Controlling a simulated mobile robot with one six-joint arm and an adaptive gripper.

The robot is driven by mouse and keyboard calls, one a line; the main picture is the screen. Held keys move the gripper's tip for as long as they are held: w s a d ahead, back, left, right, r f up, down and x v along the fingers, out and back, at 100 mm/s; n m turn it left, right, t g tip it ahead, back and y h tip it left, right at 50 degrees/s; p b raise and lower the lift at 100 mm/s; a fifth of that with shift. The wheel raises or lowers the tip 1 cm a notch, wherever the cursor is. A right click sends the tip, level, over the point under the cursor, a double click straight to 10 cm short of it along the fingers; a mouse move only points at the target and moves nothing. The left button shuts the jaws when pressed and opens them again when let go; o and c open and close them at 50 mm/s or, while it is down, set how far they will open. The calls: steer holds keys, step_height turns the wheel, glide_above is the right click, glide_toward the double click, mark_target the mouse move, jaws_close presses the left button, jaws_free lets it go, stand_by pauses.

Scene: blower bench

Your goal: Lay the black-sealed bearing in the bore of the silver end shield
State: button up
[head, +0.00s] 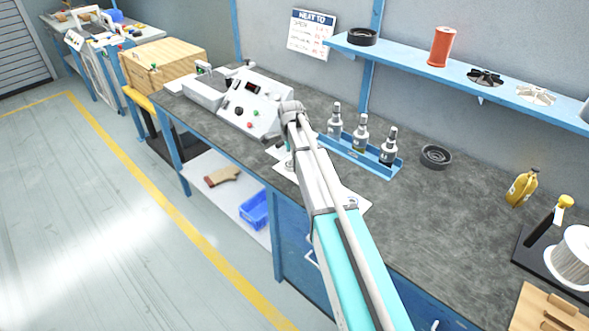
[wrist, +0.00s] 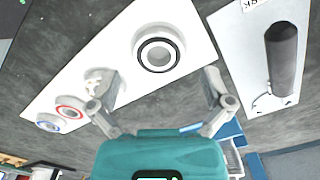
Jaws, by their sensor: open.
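The black-sealed bearing (wrist: 159,52), a pale ring with a black band, lies on a white sheet (wrist: 190,22) in the wrist view. My gripper (wrist: 161,80) is open and empty, its two fingers apart on either side of the near side of that bearing. I cannot make out the silver end shield for certain. A silver disc with dark markings (head: 536,95) lies on the blue shelf, and I cannot tell whether it is that part.
A red-ringed bearing (wrist: 70,108) and a blue-ringed one (wrist: 47,124) share the sheet; my left finger partly covers another pale part. A dark-handled tool (wrist: 281,60) lies on a second sheet.

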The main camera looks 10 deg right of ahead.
steer(key=shift+f+b, duration=0.9)
steer(key=shift+f, duration=0.35)
steer(key=c, duration=1.2)
steer(key=shift+r, duration=0.25)
steer(key=shift+r+p, duration=0.75)
steer(key=shift+p, duration=0.25)
steer(key=s+r+p, duration=1.1)
steer(key=s, duration=0.3)
steer(key=shift+d, duration=0.2)
